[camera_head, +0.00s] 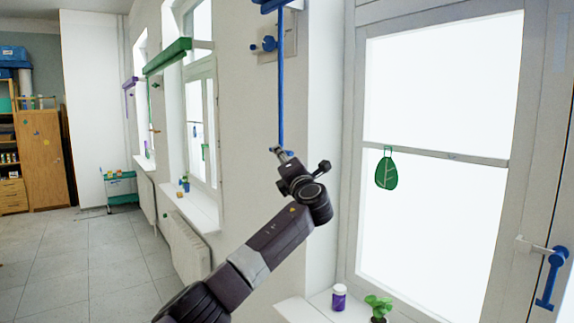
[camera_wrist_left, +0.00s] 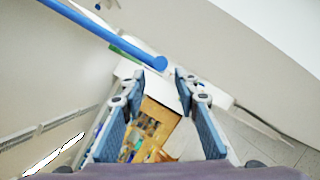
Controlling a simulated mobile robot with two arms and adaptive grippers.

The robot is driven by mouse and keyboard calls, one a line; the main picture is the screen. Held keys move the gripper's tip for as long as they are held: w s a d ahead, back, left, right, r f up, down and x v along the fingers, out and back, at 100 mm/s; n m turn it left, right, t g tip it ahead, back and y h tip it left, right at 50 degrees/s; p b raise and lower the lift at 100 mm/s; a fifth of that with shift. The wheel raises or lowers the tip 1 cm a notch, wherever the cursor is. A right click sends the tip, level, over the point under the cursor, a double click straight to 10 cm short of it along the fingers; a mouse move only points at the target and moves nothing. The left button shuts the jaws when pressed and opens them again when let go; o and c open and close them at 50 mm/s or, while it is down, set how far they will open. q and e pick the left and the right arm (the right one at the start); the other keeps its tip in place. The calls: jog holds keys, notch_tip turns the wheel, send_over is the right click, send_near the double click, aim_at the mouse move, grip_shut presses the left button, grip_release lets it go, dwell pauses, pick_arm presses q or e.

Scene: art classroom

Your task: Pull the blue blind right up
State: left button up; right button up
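A small part of the blue blind (camera_head: 272,4) shows at the top edge of the head view; the rest is out of frame. A thin blue rod or cord (camera_head: 281,95) hangs straight down from it beside the wall. My left gripper (camera_head: 282,154) is at the lower end of this rod. In the left wrist view, the blue rod (camera_wrist_left: 105,33) comes in from the upper left and its rounded end lies near the gap between the fingertips of my left gripper (camera_wrist_left: 159,75). The fingers are apart, and I see no grip on the rod. My right gripper is not in view.
A blue wall fitting (camera_head: 268,43) is beside the rod. A tall window (camera_head: 440,90) with a green leaf ornament (camera_head: 386,172) and blue handle (camera_head: 551,275) is at right. A purple-labelled jar (camera_head: 339,297) and plant (camera_head: 378,305) stand on the sill.

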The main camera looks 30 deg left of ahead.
pick_arm(q)
jog(key=v, duration=0.4)
jog(key=shift+s+d, duration=0.2)
jog(key=shift+d, duration=0.05)
dwell(0.3)
